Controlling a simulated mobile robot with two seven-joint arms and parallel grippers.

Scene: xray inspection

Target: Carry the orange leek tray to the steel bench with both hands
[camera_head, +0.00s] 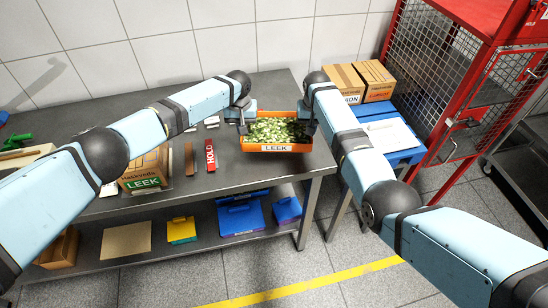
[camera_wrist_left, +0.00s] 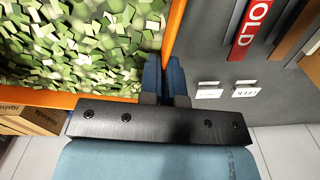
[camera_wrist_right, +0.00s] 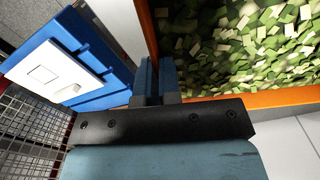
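The orange leek tray (camera_head: 250,147), filled with chopped green leek and labelled LEEK on its front, is at the right end of the grey steel bench (camera_head: 240,180). It looks level; I cannot tell if it rests on the top or hangs just above it. My left gripper (camera_head: 243,127) is shut on the tray's left wall; its fingers straddle the orange rim in the left wrist view (camera_wrist_left: 165,78). My right gripper (camera_head: 310,127) is shut on the right wall, which shows between its fingers in the right wrist view (camera_wrist_right: 156,78). The fingertips are partly hidden.
A red HOLD strip (camera_head: 210,156), a brown strip (camera_head: 189,160) and a LEEK carton (camera_head: 147,172) lie left of the tray. A blue stand (camera_head: 405,157) and cardboard boxes (camera_head: 374,82) are to the right, near a red mesh cage (camera_head: 432,75). Bins sit on the lower shelf.

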